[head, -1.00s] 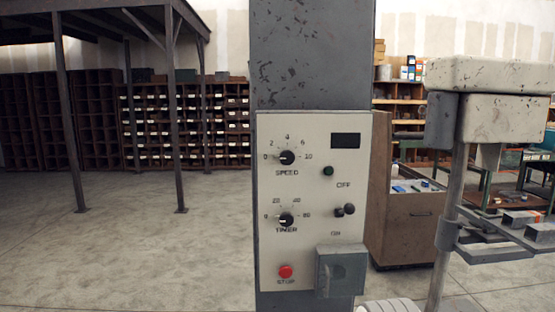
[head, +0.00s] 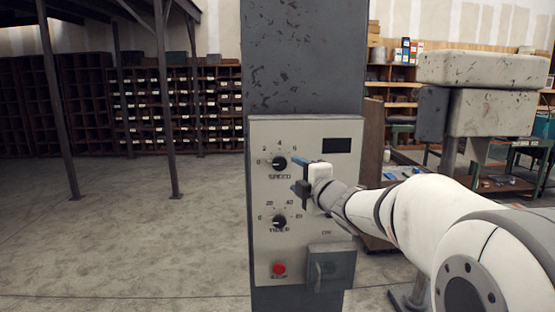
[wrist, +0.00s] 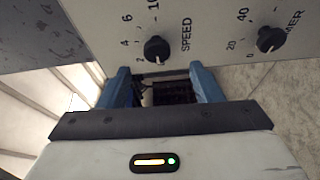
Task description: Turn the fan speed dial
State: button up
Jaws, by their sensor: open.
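The fan speed dial is a black knob marked SPEED (head: 280,163), near the top left of a light panel on a dark column. It also shows in the wrist view (wrist: 157,49), its white mark towards the low end of the scale. My gripper (head: 297,174) is open and empty in front of the panel, just right of the dial. In the wrist view its two blue fingers (wrist: 158,76) stand apart, with the dial beyond their tips and roughly between them. I see no contact.
A black TIMER dial (head: 279,222) is below the speed dial. A red stop button (head: 279,268) and a grey box (head: 331,268) are lower on the panel. A dark display (head: 337,145) is at the top right. The floor left of the column is clear.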

aim_at(281, 166)
jog(key=x, duration=0.2)
jog(key=p+x, duration=0.1)
jog(key=x, duration=0.2)
jog(key=p+x, duration=0.1)
jog(key=x, duration=0.2)
jog(key=shift+a+r, duration=0.2)
jog(key=shift+r, duration=0.05)
jog(key=shift+s, duration=0.1)
jog(key=shift+n, duration=0.3)
jog(key=c, duration=1)
jog(key=shift+f+b, duration=0.2)
jog(key=shift+b, duration=0.2)
